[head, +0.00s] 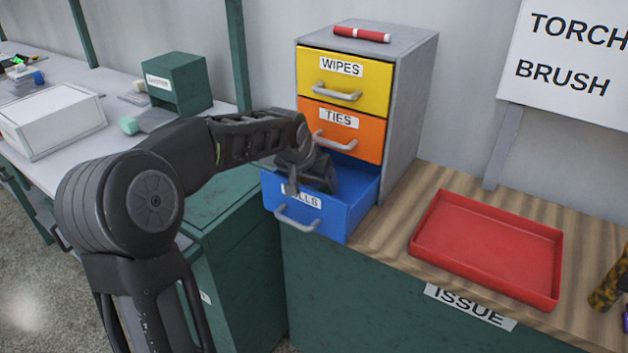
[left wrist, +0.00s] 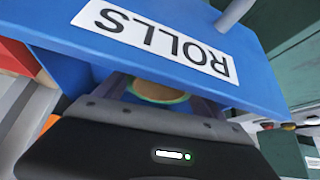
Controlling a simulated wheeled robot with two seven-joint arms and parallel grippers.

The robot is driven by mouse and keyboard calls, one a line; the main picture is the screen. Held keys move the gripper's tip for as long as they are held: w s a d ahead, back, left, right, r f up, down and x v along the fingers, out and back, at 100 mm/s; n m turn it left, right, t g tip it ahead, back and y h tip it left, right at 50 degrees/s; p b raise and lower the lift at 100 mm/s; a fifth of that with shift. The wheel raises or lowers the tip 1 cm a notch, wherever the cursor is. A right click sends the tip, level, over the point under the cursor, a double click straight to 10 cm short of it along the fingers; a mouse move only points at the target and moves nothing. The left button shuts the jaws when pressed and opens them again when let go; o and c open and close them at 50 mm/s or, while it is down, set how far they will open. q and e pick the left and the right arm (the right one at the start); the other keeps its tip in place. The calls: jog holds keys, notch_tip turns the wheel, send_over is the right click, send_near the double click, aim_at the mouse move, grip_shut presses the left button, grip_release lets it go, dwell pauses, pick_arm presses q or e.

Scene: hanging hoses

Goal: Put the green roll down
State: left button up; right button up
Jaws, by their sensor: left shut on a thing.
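My left gripper (head: 312,176) reaches down into the open blue drawer (head: 335,217) labelled ROLLS, at the bottom of the grey cabinet (head: 408,95). In the left wrist view the gripper is shut on the green roll (left wrist: 158,91); its tan round end with a green rim shows between the fingers, close to the drawer front (left wrist: 185,50). In the head view the roll is hidden by the gripper and the drawer front. I cannot tell whether the roll touches the drawer floor. My right gripper is not in view.
The yellow WIPES drawer (head: 345,85) and orange TIES drawer (head: 342,131) above are shut. A red marker-like stick (head: 361,34) lies on the cabinet top. An empty red tray (head: 485,250) is on the wooden counter (head: 400,233).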

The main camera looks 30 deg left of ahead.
pick_arm(q)
jog(key=shift+f, duration=0.4)
jog(key=o, duration=1.4)
jog(key=shift+o, duration=0.2)
jog(key=shift+r, duration=0.55)
jog(key=v, duration=1.2)
jog(key=shift+r, duration=0.1)
